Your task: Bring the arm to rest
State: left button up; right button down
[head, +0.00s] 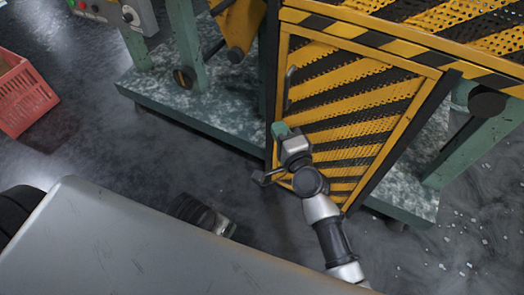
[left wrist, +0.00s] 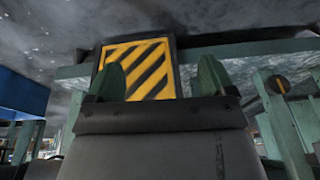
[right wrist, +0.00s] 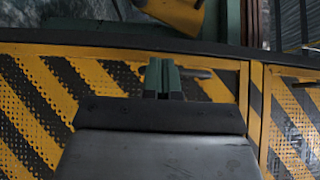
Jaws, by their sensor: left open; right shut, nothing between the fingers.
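My right arm reaches up from the bottom of the head view. Its gripper (head: 280,130) is in front of the yellow-and-black striped panel (head: 335,125), near the panel's left edge. In the right wrist view the green fingers of the right gripper (right wrist: 163,78) are together with nothing between them, against the striped panel. I cannot tell whether they touch it. In the left wrist view my left gripper (left wrist: 168,80) has its green fingers wide apart and empty, with a striped panel (left wrist: 140,68) beyond. I cannot make out the left gripper in the head view.
A green machine base (head: 190,110) with thick legs stands on the grey floor (head: 120,165). A red crate (head: 25,100) is at the far left. A handle (head: 290,85) sticks out by the panel's left edge. Pale bits lie on the floor at right.

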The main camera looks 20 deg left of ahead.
pick_arm(q)
notch_tip(320, 180, down, 8)
jog(key=p, duration=0.2)
jog(key=shift+w+f+g, duration=0.15)
jog(key=shift+g, duration=0.15)
pick_arm(e)
jog(key=s+a, duration=0.3)
jog(key=s, duration=0.4)
jog(key=shift+f, duration=0.2)
